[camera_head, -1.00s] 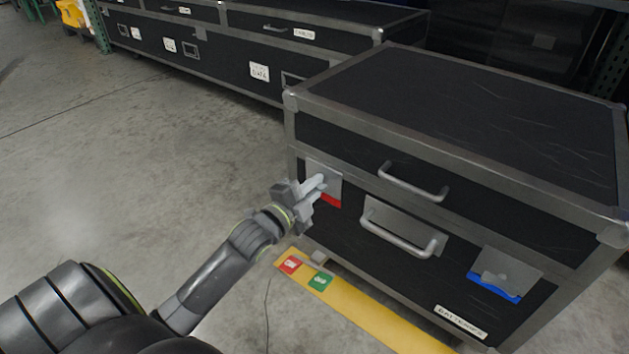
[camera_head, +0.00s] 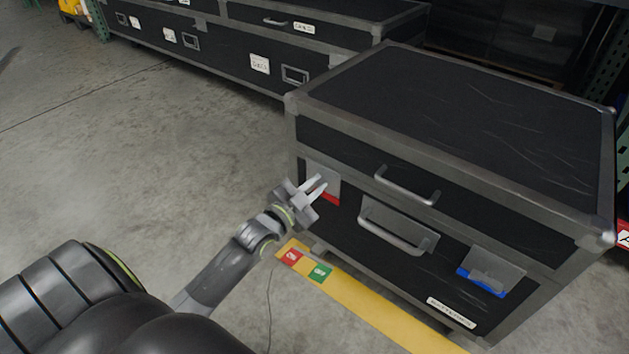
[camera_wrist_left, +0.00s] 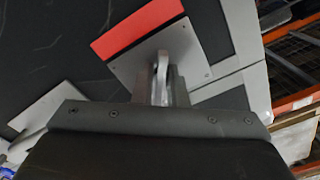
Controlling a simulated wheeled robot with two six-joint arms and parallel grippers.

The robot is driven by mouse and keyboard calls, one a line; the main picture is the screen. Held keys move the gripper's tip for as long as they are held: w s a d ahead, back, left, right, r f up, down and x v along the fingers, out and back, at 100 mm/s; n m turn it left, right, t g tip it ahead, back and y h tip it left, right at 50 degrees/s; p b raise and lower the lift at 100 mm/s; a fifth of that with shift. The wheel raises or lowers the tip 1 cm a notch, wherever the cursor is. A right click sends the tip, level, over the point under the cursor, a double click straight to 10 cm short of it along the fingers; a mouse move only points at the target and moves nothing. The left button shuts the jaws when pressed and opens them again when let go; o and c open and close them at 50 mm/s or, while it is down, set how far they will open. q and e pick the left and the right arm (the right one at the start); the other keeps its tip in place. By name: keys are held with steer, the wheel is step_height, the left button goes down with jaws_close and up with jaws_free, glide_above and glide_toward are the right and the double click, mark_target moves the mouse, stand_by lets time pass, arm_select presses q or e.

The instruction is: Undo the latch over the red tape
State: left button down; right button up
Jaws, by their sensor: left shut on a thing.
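The black case (camera_head: 460,110) stands on the floor with metal edges. On the left of its front is the latch's metal plate (camera_head: 328,172), with red tape (camera_head: 331,198) along its lower edge. My left gripper (camera_head: 315,187) is at this plate, its fingers toward the case. In the left wrist view, the plate (camera_wrist_left: 195,45) and the red tape (camera_wrist_left: 137,27) lie beyond my left gripper (camera_wrist_left: 162,78). It is shut on the latch's thin upright turning piece (camera_wrist_left: 161,65); its fingers partly hide that piece. My right gripper does not show.
A second latch plate (camera_head: 497,263) with blue tape (camera_head: 480,283) is on the front's right. Two metal handles (camera_head: 408,187) sit between. A yellow floor strip (camera_head: 365,318) with red and green markers runs before the case. Long black cases stand behind; floor at left is clear.

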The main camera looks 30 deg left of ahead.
arm_select(q)
steer(key=n+p, duration=0.1)
steer(key=n, duration=0.2)
steer(key=shift+n, duration=0.3)
steer(key=shift+n+p, duration=0.35)
steer(key=shift+n, duration=1.35)
steer(key=c, duration=1.6)
jaws_free()
steer(key=shift+o, duration=0.2)
steer(key=shift+s, duration=0.1)
steer(key=s+a, duration=0.1)
steer(key=s, duration=1.6)
steer(key=shift+a+b, duration=0.2)
steer(key=shift+b, duration=0.2)
